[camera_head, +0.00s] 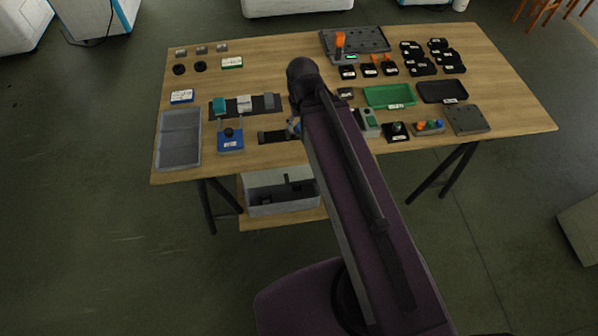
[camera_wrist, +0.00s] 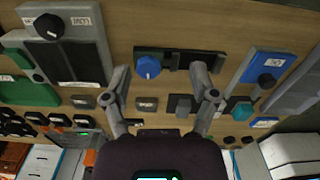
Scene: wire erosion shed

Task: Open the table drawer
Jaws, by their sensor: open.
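Below the table's front edge, in the head view, a grey open-topped drawer box (camera_head: 262,201) shows with a wooden strip (camera_head: 282,219) along its front. It juts out from under the wooden table (camera_head: 328,160), and its inside is visible, with a few dark items in it. My arm hides its right end. My gripper (camera_wrist: 161,72) is open and empty in the wrist view, above the tabletop. A blue knob (camera_wrist: 148,67) on a black strip (camera_wrist: 178,57) lies in view between the fingers, near the left one. The drawer is not visible in the wrist view.
A grey tray (camera_head: 180,163) and a blue fixture (camera_head: 230,146) stand at the table's front left. A green tray (camera_head: 380,97), black parts and a dark plate (camera_head: 370,40) fill the right side. Table legs (camera_head: 220,200) flank the drawer. Floor at front left is clear.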

